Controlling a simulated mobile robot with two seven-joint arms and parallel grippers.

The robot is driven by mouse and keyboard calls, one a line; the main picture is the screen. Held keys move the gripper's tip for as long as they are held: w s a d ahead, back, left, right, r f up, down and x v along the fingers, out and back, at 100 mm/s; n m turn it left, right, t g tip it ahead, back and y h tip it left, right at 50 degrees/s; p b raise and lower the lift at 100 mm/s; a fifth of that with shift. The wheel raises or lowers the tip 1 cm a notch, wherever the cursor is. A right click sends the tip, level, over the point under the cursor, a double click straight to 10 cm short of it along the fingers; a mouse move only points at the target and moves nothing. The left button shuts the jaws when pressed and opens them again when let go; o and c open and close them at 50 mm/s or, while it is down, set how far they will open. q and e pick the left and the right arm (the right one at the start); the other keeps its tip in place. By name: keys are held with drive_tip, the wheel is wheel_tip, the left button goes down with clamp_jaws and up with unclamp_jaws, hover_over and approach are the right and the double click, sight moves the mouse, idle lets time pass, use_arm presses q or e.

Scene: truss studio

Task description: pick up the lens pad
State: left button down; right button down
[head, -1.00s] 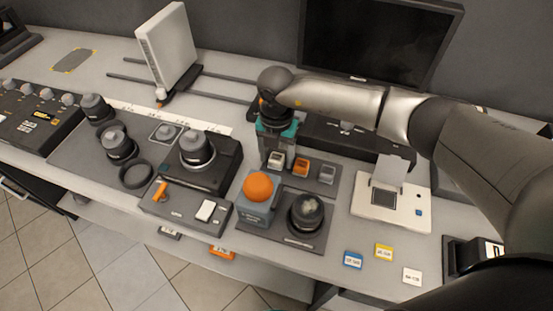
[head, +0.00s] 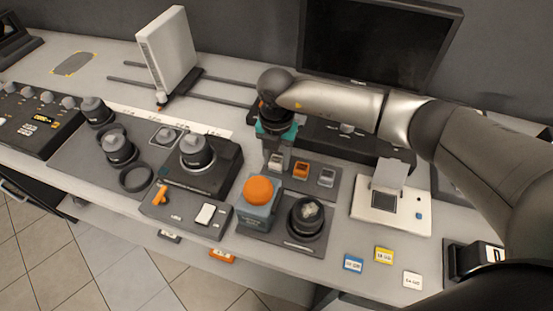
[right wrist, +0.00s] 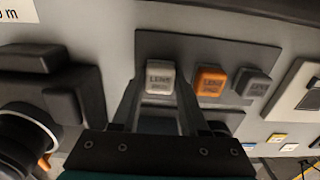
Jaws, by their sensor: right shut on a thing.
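A white lens pad (head: 276,161) sits at the left end of a dark holder plate, in line with an orange pad (head: 301,169) and a grey pad (head: 327,176). My right gripper (head: 277,157) reaches down over the white pad from above. In the right wrist view the white lens pad (right wrist: 160,77), with lettering on top, is between the fingertips of my right gripper (right wrist: 160,85), which is shut on it. I cannot tell whether it is clear of the plate. My left gripper is not in view.
A block with an orange dome (head: 259,191) and a round dark lens (head: 306,217) stand in front of the pads. A white device (head: 391,209) is to the right, a dark monitor (head: 380,40) behind. Small labelled tags (head: 384,254) lie near the front edge.

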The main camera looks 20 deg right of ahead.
sight(276, 160)
wheel_tip(276, 160, up, 20)
drive_tip(key=shift+p, duration=0.45)
drive_tip(key=shift+f, duration=0.15)
